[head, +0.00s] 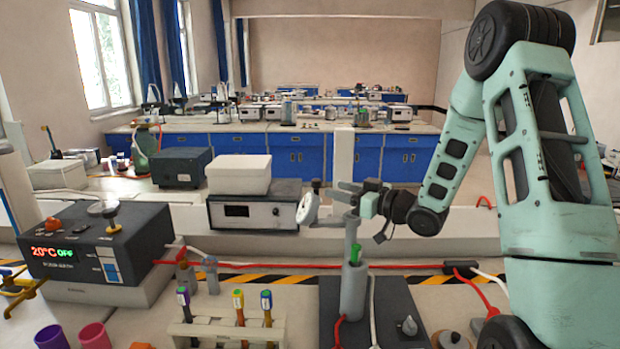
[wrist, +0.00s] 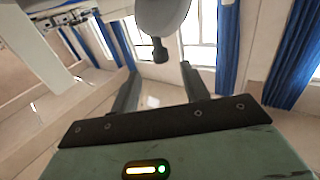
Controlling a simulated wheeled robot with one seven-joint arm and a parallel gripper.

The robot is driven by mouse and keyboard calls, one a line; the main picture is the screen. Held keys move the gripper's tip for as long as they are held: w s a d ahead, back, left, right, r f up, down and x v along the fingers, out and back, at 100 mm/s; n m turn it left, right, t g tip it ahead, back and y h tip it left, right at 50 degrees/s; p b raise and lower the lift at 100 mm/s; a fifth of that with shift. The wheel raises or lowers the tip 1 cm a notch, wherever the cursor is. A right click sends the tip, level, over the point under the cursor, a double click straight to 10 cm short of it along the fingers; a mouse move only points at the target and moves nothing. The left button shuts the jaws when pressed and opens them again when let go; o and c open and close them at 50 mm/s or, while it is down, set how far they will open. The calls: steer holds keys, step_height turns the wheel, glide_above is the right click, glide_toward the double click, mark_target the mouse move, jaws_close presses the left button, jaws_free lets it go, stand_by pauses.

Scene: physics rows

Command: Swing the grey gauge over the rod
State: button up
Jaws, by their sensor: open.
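A round gauge with a pale face and grey rim (head: 307,208) stands on edge just left of my gripper in the head view. A rounded grey body with a dark knob, likely the same gauge, shows in the wrist view (wrist: 163,16), beyond the fingertips. My gripper (head: 342,192) is open, with nothing visible between its fingers (wrist: 160,80). I cannot tell which upright part is the rod.
A rack (head: 225,333) of several coloured-cap tubes stands at the front left. A dark heater box (head: 95,245) reading 20°C is further left. A pale vertical column (head: 343,155) rises behind my gripper. Red and white cables cross the bench.

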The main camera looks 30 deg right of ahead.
steer(key=p+x, duration=0.2)
steer(key=x, duration=0.7)
steer(key=shift+w+a+p, duration=0.15)
steer(key=shift+w+p, duration=0.15)
steer(key=shift+p, duration=0.1)
jaws_close()
